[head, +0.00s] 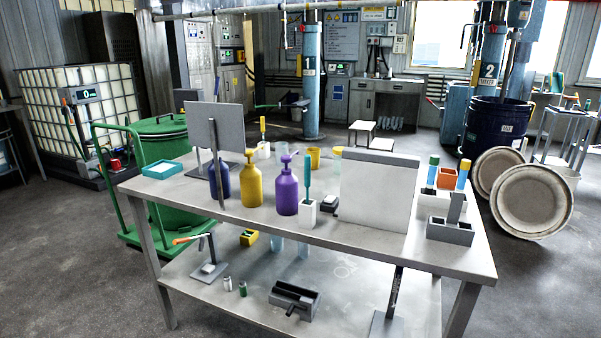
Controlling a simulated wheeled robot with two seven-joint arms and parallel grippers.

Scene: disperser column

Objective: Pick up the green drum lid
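The green drum lid (162,124) sits on top of the green drum (168,152) at the left, behind the table. The drum stands upright on a green cart (128,198) with a tall handle. The back of a grey panel on the table hides the right edge of the lid and drum. Neither of my grippers shows in the head view.
A grey metal table (330,230) fills the front, with a yellow pump bottle (251,185), a purple pump bottle (287,192) and small tools. A dark blue drum (492,130) and round discs (531,202) stand at right.

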